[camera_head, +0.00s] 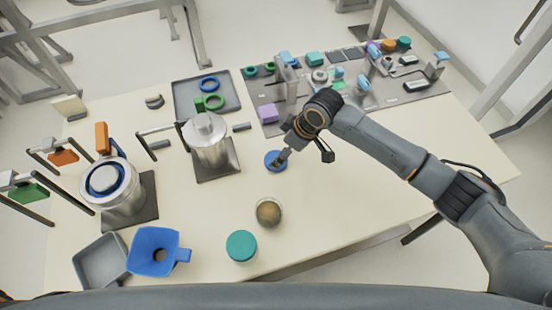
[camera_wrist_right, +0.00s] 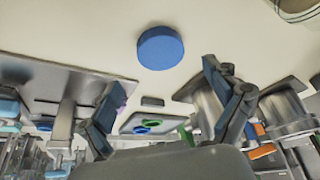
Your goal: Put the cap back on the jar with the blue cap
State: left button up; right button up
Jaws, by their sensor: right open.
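The blue cap (camera_head: 272,163) lies on the table, and it also shows in the right wrist view (camera_wrist_right: 160,48). An open jar (camera_head: 269,211) with brownish contents stands nearer to me, apart from the cap. Part of a jar shows at the top right of the wrist view (camera_wrist_right: 298,9). My right gripper (camera_head: 280,160) is over the cap and hides part of it in the head view. In the wrist view its fingers are spread and empty, with the cap just beyond the fingertips. My left gripper is not in view.
A jar with a teal lid (camera_head: 241,246) stands near the front edge. A blue funnel (camera_head: 157,251), a grey bin (camera_head: 100,262) and metal vessels (camera_head: 209,143) are on the left. A grey tray (camera_head: 230,106) is behind. The table right of the open jar is clear.

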aim_at(271, 155)
jog(key=shift+a+f, duration=0.15)
jog(key=shift+f, duration=0.1)
jog(key=p+x, duration=0.1)
jog(key=x, duration=0.2)
jog(key=shift+s+f+p, duration=0.1)
jog(key=shift+f+p, duration=0.25)
jog(key=shift+p, duration=0.05)
jog(key=shift+a+f, duration=0.2)
jog(key=shift+f, duration=0.3)
jog(key=shift+c, duration=0.5)
jog(key=c, duration=0.8)
